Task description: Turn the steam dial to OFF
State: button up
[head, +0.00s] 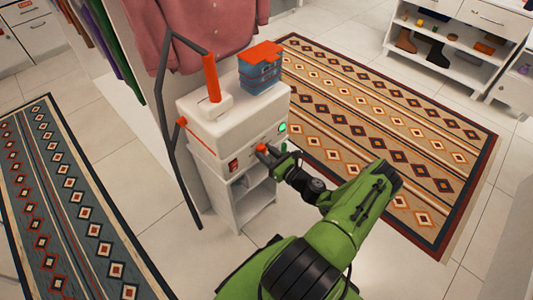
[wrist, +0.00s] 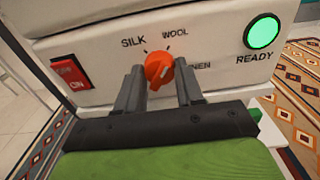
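The steam dial (wrist: 159,70) is a round orange knob on the front of a white steamer unit (head: 215,131). SILK, WOOL and a partly covered label ending in NEN surround it in the wrist view. No OFF label shows; the area below the dial is hidden by my gripper. My gripper (wrist: 160,80) has one dark finger on each side of the dial, and both appear to touch its edges. In the head view my gripper (head: 267,153) reaches the orange dial (head: 261,148) from the right.
A red ON switch (wrist: 71,73) sits left of the dial, and a lit green READY light (wrist: 262,32) sits right. An orange handle (head: 211,78) and blue box (head: 260,72) are on top of the unit. A dark stand (head: 163,100) is at its left.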

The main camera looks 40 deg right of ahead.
jog(key=shift+c, duration=1.4)
jog(key=n+p, duration=0.3)
jog(key=n, duration=2.4)
jog(key=shift+r+n+p, duration=0.1)
jog(key=shift+n+p, duration=0.2)
jog(key=shift+n, duration=0.1)
jog(key=shift+d, duration=0.1)
jog(key=o, duration=1)
